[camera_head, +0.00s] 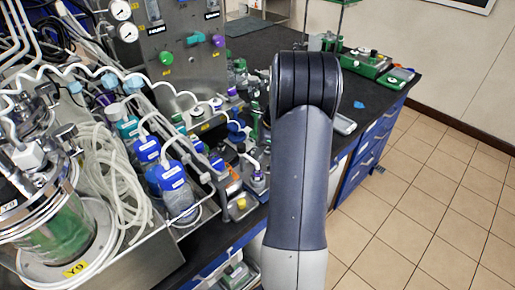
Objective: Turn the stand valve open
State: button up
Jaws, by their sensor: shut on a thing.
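I cannot tell for sure which part is the stand valve. An upright grey metal panel (180,80) at the upper middle carries a green knob (166,58), a teal knob (195,38) and a purple knob (218,40), with small yellow labels near them. My arm rises from the bottom middle of the view and its thick grey joint covers part of the bench. My gripper is not visible, and whatever it touches is hidden too.
A glass vessel (60,232) with coiled tubing (112,170) stands at left. A green tray (366,64) lies at the bench's far right. The tiled floor (430,210) at right is clear.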

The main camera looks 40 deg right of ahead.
jog(key=n+g+p, duration=0.1)
jog(key=n+p, duration=0.1)
jog(key=n, duration=0.1)
jog(key=shift+w+r+n+y, duration=0.1)
jog(key=shift+r+n+y, duration=0.05)
jog(key=shift+n+y, duration=0.2)
jog(key=n+g+p, duration=0.2)
jog(key=n, duration=0.3)
jog(key=shift+w, duration=0.15)
jog(key=n+g, duration=0.2)
jog(key=n, duration=0.3)
jog(key=shift+w, duration=0.1)
jog(key=shift+w+n+g+h+p, duration=0.1)
jog(key=shift+n+g+h+p, duration=0.5)
jog(key=shift+n, duration=1.25)
jog(key=shift+h, duration=0.25)
jog(key=o, duration=1)
jog(key=b+v, duration=0.1)
jog(key=v, duration=0.9)
jog(key=shift+w+r, duration=0.1)
jog(key=shift+r, duration=0.15)
